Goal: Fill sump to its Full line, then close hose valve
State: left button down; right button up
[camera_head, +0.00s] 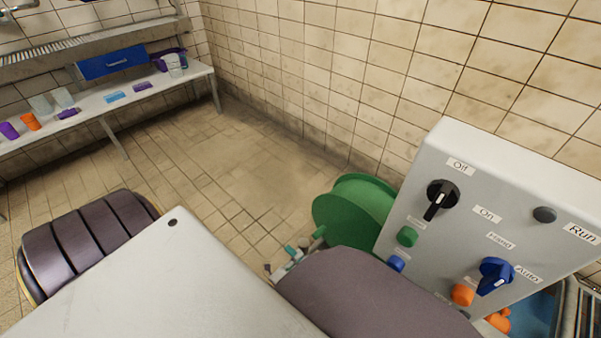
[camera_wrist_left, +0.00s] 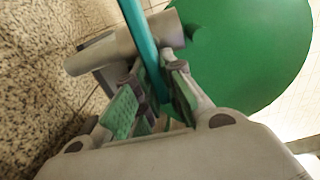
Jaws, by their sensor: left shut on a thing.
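My left gripper (camera_head: 287,260) is partly seen beside the green hose reel (camera_head: 352,212), behind my arm link. In the left wrist view the gripper (camera_wrist_left: 158,100) is shut around a teal bar (camera_wrist_left: 148,45). A grey cylinder (camera_wrist_left: 110,52) crosses the bar, apparently part of the hose valve; I cannot tell whether the valve is open. The green reel disc (camera_wrist_left: 250,50) is close behind. A blue, water-like patch (camera_head: 537,312) at the lower right may be the sump; its Full line is not visible. My right gripper is out of view.
A grey control panel (camera_head: 520,190) stands at the right, with a black Off/On knob (camera_head: 441,198) and a blue Hand/Auto knob (camera_head: 494,275). A metal frame (camera_head: 572,310) is below it. A bench (camera_head: 100,107) with cups is at the back left. The middle floor is clear.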

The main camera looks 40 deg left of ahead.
pick_arm(q)
jog(key=shift+s+a+f, duration=0.15)
jog(key=shift+a+f, duration=0.05)
jog(key=shift+a, duration=0.55)
jog(key=c, duration=1.5)
grip_release()
jog(key=shift+d, duration=0.1)
jog(key=shift+d+r, duration=0.2)
jog(key=shift+r, duration=0.1)
jog(key=shift+r, duration=0.25)
